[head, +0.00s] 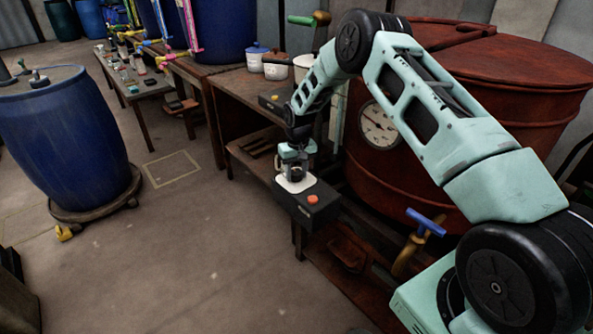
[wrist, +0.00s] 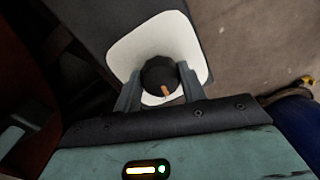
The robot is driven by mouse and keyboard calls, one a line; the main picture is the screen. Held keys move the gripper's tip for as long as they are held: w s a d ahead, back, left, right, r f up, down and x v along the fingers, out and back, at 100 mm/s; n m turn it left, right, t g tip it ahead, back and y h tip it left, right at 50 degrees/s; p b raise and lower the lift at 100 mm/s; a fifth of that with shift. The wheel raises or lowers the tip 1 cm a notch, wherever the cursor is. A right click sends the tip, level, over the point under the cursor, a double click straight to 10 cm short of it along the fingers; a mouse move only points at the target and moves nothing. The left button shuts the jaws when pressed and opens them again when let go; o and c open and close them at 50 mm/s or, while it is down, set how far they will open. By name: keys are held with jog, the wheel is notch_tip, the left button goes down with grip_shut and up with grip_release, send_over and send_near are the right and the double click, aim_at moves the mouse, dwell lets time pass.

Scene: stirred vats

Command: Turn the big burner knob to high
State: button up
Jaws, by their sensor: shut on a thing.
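The big burner knob (wrist: 158,75) is a round black knob with an orange pointer mark, on a white plate (wrist: 125,55) in the wrist view. The pointer is toward the lower side of the knob, near my gripper's body. My gripper (wrist: 158,88) has one finger on each side of the knob and is shut on it. In the head view my gripper (head: 294,172) reaches down onto the white plate of a black control box (head: 318,208). The knob is mostly hidden there by the gripper. An orange-red button (head: 312,199) sits on the same box, to the right of the gripper.
A large rust-red vat (head: 480,65) with a round gauge (head: 380,125) stands behind my arm. A blue-handled valve (head: 426,222) is at the lower right. A second black box (head: 272,102) sits farther back. A blue barrel (head: 62,130) stands left; the floor between is clear.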

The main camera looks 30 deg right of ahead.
aim_at(298, 170)
jog(key=n, duration=0.7)
jog(key=shift+p, duration=0.3)
dwell(0.4)
jog(key=o, duration=1)
jog(key=shift+r, duration=0.1)
jog(key=r, duration=1.1)
jog(key=r+p, duration=0.1)
jog(key=r, duration=0.5)
jog(key=shift+w+d+r, duration=0.15)
jog(key=shift+w+d, duration=0.05)
jog(key=shift+d, duration=0.15)
